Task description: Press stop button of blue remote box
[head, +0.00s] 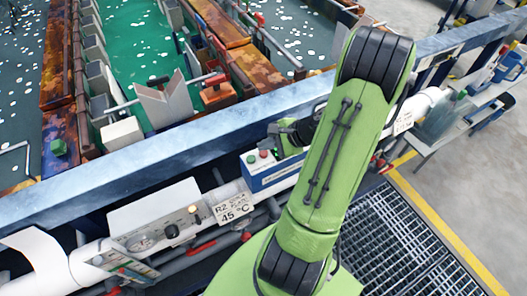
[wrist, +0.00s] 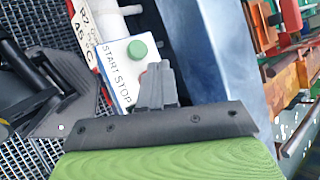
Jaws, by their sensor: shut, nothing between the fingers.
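The blue remote box (head: 272,180) has a white top and is mounted beside the long blue beam in the head view. Its green button (head: 251,159) and red button (head: 263,154) show on top. In the wrist view the box's white face (wrist: 112,62) carries the words START and STOP, with the green start button (wrist: 138,50) in plain sight. My gripper (wrist: 158,68) is shut and empty, its fingers over the face beside the word STOP.
The blue beam (head: 150,165) runs close behind the box, with tanks of green liquid (head: 130,45) beyond. A white pipe with a gauge panel (head: 150,235) and a 45 °C label (head: 234,208) lie to the left. Floor grating (head: 395,240) is at the right.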

